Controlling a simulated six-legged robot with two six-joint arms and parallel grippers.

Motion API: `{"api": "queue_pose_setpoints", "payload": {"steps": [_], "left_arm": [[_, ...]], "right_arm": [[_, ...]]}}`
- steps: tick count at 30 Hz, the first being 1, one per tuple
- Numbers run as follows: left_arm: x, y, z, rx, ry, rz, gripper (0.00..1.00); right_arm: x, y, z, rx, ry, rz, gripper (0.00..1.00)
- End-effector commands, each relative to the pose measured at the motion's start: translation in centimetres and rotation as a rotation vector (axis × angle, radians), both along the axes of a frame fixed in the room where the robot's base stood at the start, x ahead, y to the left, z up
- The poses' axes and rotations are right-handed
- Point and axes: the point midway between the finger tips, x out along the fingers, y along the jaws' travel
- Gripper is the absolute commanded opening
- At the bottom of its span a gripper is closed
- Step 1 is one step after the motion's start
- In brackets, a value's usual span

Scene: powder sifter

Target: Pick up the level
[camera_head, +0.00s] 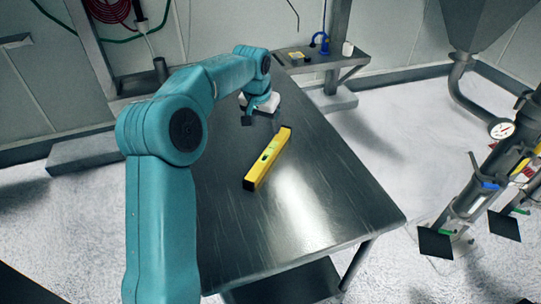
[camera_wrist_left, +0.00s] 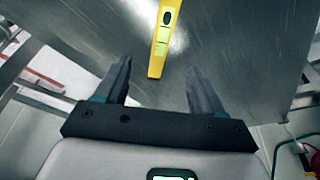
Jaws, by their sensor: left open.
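The level (camera_head: 268,158) is a yellow bar with dark ends and a greenish vial. It lies flat on the metal table (camera_head: 335,185), running at a slant. My left gripper (camera_head: 250,119) is at the far end of the table, beyond and to the left of the level's far end, seen small. In the left wrist view the gripper (camera_wrist_left: 158,72) is open and empty. The level (camera_wrist_left: 161,50) shows there above and between the two fingers, with its near end close to the gap. Whether the fingers are above table height is hard to tell. My right gripper is not in view.
A small shelf (camera_head: 322,58) with a blue item (camera_head: 320,42) and a white cup (camera_head: 347,48) stands behind the table. Machinery with a pressure gauge (camera_head: 502,129) stands at right. The table's front and right are clear.

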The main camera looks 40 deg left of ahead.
Motion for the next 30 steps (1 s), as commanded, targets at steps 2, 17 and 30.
{"api": "queue_pose_setpoints", "payload": {"steps": [2, 17, 30], "left_arm": [[0.2, 0.0, -1.9, -0.004, 0.008, 0.0, 0.68], [2.4, 0.5, -9.5, -0.001, 0.004, 0.001, 0.68], [3.7, 1.4, -14.4, -0.001, 0.003, 0.001, 0.68]], "right_arm": [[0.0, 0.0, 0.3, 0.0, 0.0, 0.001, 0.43], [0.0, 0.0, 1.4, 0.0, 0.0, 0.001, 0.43], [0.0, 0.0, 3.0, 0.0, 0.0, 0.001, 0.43]]}}
